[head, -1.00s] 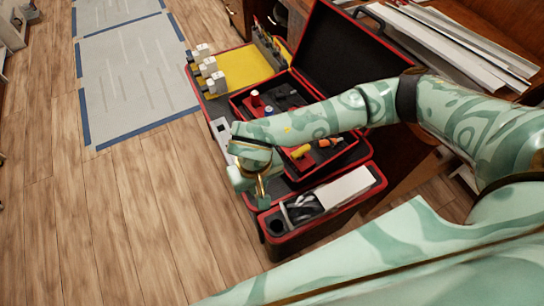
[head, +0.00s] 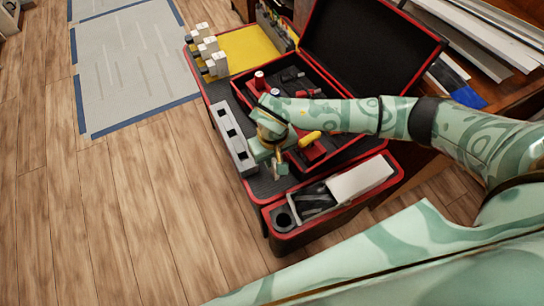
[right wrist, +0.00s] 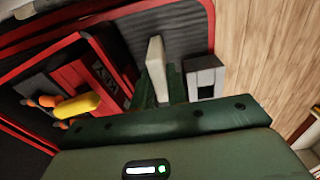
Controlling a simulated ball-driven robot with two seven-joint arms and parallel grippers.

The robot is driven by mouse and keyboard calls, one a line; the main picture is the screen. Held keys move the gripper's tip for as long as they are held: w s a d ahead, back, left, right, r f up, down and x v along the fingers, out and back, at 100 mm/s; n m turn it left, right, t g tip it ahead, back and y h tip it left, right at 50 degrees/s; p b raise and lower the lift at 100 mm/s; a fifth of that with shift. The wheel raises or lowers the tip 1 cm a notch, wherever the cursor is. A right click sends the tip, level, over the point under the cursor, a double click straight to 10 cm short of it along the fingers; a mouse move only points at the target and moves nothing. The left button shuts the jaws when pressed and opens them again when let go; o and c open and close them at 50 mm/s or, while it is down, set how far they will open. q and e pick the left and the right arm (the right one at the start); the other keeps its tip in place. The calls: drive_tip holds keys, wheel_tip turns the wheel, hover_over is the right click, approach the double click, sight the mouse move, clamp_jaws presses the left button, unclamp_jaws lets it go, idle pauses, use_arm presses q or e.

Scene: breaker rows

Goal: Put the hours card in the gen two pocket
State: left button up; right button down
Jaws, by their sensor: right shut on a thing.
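A pale cream card (right wrist: 156,70), which appears to be the hours card, is held upright between the fingers of my right gripper (right wrist: 163,88). In the head view my right gripper (head: 280,165) is over the black work surface, beside the red inner tray; the card is hard to make out there. A grey rail (head: 233,141) with a row of dark openings lies just left of the gripper. Its end (right wrist: 206,78) shows right of the card in the right wrist view, apart from it. I cannot read which opening is gen two. My left gripper is out of view.
The red inner tray (head: 244,93) holds a yellow-handled tool (head: 310,139) and small parts. A front bin (head: 270,235) holds a white box (head: 360,180). Breakers (head: 207,46) stand beside a yellow panel (head: 252,50). The open lid (head: 372,45) rises behind; floor is clear at left.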

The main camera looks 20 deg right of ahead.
drive_tip(key=shift+f, duration=0.1)
drive_tip(key=c, duration=1.4)
unclamp_jaws()
